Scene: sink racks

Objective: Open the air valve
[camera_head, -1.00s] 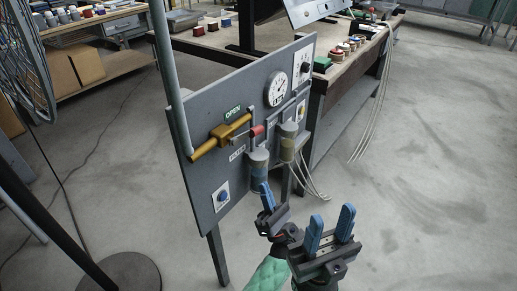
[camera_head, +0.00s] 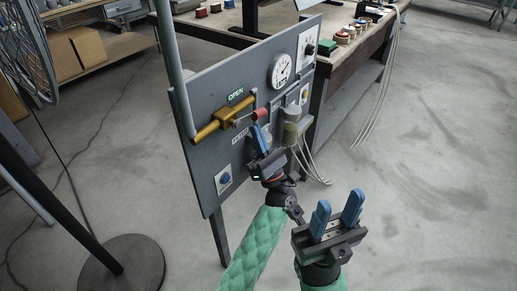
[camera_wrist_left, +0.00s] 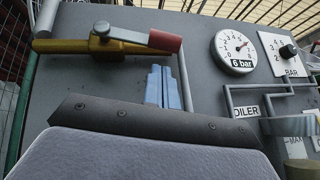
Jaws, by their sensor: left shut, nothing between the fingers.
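My right gripper (camera_head: 336,213) is open and empty, in front of the panel at the lower right.
A gauge (camera_head: 280,70) reading near 6 bar, a dial (camera_head: 309,48) and a filter cylinder (camera_head: 291,130) sit on the panel right of the lever. A blue button (camera_head: 224,180) is at lower left. A workbench (camera_head: 345,60) stands behind. The floor at right is clear.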

